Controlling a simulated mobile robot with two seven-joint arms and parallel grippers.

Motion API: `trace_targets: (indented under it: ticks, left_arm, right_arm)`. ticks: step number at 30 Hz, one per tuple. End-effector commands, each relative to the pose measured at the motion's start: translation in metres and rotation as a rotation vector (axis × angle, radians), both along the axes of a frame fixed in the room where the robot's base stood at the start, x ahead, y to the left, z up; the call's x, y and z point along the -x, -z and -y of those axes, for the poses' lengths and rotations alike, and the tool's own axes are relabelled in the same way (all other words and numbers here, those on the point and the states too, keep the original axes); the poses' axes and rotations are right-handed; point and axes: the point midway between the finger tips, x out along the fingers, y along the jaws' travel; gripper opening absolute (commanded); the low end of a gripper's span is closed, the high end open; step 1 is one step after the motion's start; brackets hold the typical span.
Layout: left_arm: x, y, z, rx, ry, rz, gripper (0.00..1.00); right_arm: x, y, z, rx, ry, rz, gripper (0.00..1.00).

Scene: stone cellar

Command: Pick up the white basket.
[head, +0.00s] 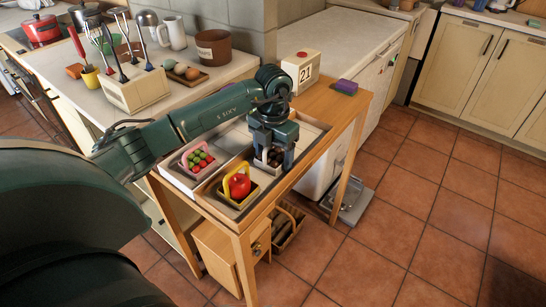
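My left gripper (274,158) points down over the right part of a divided wooden tray (212,203). Its two fingers are spread apart. Between and behind them shows a small container with dark brown contents (273,156). A pink basket (187,165) with red and green balls is in the tray's left part. A yellow basket (229,176) with a red round item is at the front. My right gripper is not in view.
The tray lies on a wooden table (349,105). A counter with a utensil holder (135,92), mug and pots is at the back left. Tiled floor at right is mostly clear.

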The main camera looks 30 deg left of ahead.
Motion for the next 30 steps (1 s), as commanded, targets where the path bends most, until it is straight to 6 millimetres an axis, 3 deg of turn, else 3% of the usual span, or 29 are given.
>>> trace_targets:
  ticks: [11,20,30]
  left_arm:
    - [0.000,0.000,0.000,0.000,0.000,0.000,0.39]
    - [-0.001,-0.005,0.000,0.000,0.000,0.003,0.38]
    - [-0.001,-0.067,0.000,0.000,0.000,0.006,0.38]
  right_arm:
    - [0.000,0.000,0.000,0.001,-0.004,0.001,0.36]
    - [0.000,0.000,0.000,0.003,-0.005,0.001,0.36]
    - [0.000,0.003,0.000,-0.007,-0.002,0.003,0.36]
